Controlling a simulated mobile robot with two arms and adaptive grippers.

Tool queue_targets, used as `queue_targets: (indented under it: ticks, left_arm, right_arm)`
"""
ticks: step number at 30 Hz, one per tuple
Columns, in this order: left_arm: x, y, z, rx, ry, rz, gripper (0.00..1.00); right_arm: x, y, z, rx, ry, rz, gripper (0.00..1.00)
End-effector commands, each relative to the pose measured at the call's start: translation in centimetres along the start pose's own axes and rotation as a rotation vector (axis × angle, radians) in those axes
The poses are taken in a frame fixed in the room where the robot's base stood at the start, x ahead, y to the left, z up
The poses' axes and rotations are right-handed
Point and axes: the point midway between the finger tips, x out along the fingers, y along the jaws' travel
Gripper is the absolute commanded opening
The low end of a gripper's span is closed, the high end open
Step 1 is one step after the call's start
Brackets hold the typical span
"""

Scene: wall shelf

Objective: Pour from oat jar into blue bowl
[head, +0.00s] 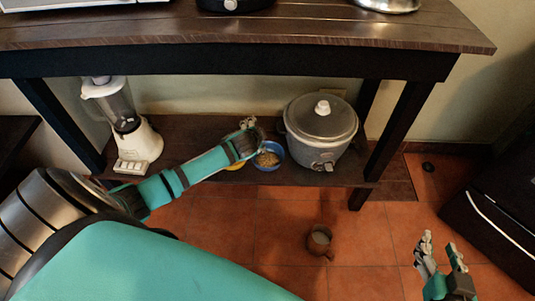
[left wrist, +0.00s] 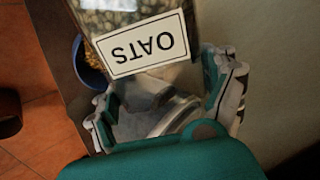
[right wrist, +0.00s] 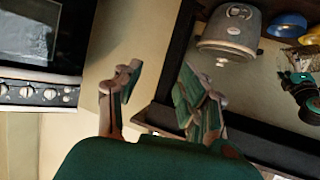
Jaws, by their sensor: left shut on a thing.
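The oat jar (left wrist: 145,45) is a clear jar with a white OATS label and flaky contents, close up in the left wrist view. My left gripper (head: 248,128) is shut on it at the lower shelf; in the head view the jar is hard to make out. The blue bowl (head: 274,146) stands on the lower shelf just right of that gripper, with tan flakes in it. Its blue rim also shows beside the jar in the left wrist view (left wrist: 77,45). My right gripper (head: 438,252) is open and empty, off to the right above the floor.
A yellow bowl (head: 236,166) is partly hidden behind my left arm. A grey rice cooker (head: 320,125) stands close right of the blue bowl. A blender (head: 130,130) stands at the shelf's left. A brown mug (head: 319,240) is on the tiled floor. The tabletop (head: 250,32) overhangs the shelf.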

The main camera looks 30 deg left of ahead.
Motion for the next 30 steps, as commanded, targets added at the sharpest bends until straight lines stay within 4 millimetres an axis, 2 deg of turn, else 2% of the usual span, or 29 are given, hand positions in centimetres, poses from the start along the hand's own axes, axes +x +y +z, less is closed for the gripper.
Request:
queue_targets:
  ticks: [30]
  left_arm:
    - [0.3, 0.2, -0.3, 0.043, -0.042, -0.003, 0.26]
  right_arm:
    - [0.2, -0.3, -2.2, 0.000, 0.123, -0.007, 0.40]
